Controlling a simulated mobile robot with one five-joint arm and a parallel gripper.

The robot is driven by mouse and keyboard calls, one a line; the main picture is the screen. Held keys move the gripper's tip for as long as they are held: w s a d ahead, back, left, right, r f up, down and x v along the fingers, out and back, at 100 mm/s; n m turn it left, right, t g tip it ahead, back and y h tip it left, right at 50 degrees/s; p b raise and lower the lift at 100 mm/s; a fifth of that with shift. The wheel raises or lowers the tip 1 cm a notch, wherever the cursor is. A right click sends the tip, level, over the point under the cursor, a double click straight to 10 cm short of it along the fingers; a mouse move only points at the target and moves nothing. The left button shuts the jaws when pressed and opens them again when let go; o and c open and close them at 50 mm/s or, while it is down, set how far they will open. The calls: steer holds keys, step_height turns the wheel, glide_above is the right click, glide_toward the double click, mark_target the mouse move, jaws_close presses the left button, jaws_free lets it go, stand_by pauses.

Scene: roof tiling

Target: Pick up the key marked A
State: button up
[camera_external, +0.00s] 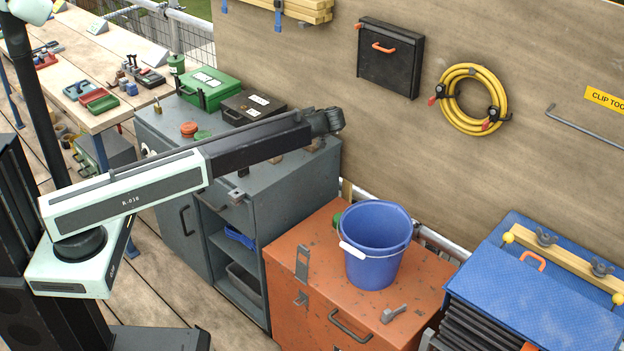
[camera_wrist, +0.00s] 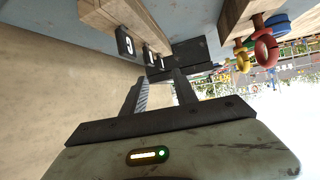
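I cannot make out a key marked A in either view. In the wrist view, small dark tags (camera_wrist: 125,42) with pale marks sit along a wooden rail (camera_wrist: 100,14); the nearest mark looks like a 5 or S, and the others are too small to read. My gripper (camera_wrist: 160,82) has its two fingers apart, with no object clearly held between them. A dark block (camera_wrist: 190,52) shows beyond the fingertips. In the external view, my arm's dark end (camera_external: 325,122) is above the grey cabinet, near the plywood wall; the fingers are not clear there.
The grey cabinet (camera_external: 300,190) holds a green case (camera_external: 212,90) and a dark case (camera_external: 250,106). A blue bucket (camera_external: 372,255) stands on the orange cabinet (camera_external: 325,230).

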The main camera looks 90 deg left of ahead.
steer(key=shift+s+a+f, duration=0.2)
steer(key=shift+s+a, duration=0.25)
steer(key=shift+s, duration=0.05)
steer(key=b+x, duration=0.3)
steer(key=x, duration=0.4)
steer(key=shift+f+b, duration=0.2)
steer(key=shift+b, duration=0.15)
steer(key=shift+s+a, duration=0.2)
steer(key=shift+a, duration=0.1)
steer(key=shift+r, duration=0.1)
jaws_close()
